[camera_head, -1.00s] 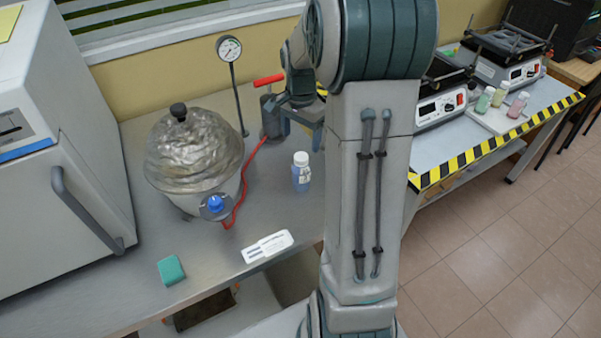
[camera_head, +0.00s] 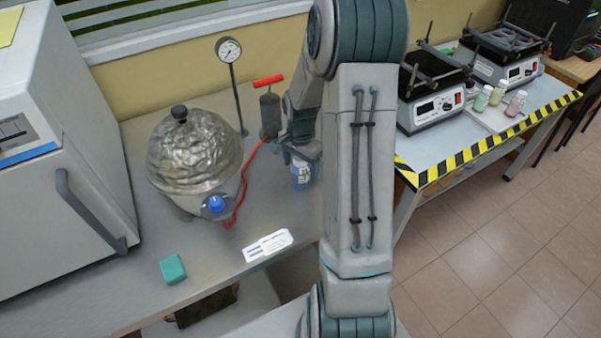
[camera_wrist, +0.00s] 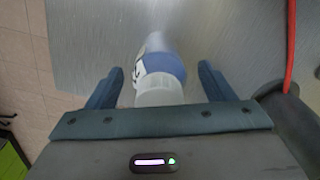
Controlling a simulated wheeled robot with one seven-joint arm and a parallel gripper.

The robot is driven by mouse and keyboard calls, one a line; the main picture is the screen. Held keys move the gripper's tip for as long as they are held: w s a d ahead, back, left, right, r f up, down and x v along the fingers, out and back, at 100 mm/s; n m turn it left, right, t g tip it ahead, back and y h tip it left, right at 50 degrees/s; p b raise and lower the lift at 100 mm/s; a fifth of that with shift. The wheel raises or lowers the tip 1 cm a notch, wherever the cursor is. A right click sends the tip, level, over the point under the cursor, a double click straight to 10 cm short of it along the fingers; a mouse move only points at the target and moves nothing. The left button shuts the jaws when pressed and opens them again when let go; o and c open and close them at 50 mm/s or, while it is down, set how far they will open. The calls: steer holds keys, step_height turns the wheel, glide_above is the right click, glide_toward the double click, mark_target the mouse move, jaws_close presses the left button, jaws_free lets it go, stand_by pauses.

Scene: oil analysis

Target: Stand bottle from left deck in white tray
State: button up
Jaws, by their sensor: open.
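The bottle (camera_head: 302,178), with blue contents, a white label and a white cap, stands on the grey deck (camera_head: 275,205) at the left. In the wrist view the bottle (camera_wrist: 163,72) sits between the two blue fingers of my open gripper (camera_wrist: 162,80), with a gap on each side. My gripper (camera_head: 303,155) is over the bottle in the head view and hides its cap. The white tray (camera_head: 488,118) is on the right bench and holds several small bottles with green, yellowish and pink contents.
A metal vessel (camera_head: 195,150) with a gauge (camera_head: 229,50) and a red-handled pump (camera_head: 269,108) stand left of the bottle. A red hose (camera_head: 243,190) runs beside it. A hotplate device (camera_head: 432,105) stands beside the tray. A white card (camera_head: 267,245) and a green block (camera_head: 173,269) lie in front.

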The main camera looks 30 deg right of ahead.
steer(key=shift+c, duration=0.2)
steer(key=c, duration=1.2)
steer(key=shift+r, duration=0.1)
steer(key=shift+r, duration=0.4)
steer(key=r, duration=0.1)
steer(key=r+b, duration=0.1)
steer(key=r, duration=0.1)
steer(key=shift+w+d+r, duration=0.1)
steer(key=shift+d+r, duration=0.15)
steer(key=shift+d, duration=0.1)
steer(key=d+r+b, duration=0.1)
steer(key=d+r, duration=0.5)
steer(key=d, duration=0.5)
steer(key=shift+w+r, duration=0.3)
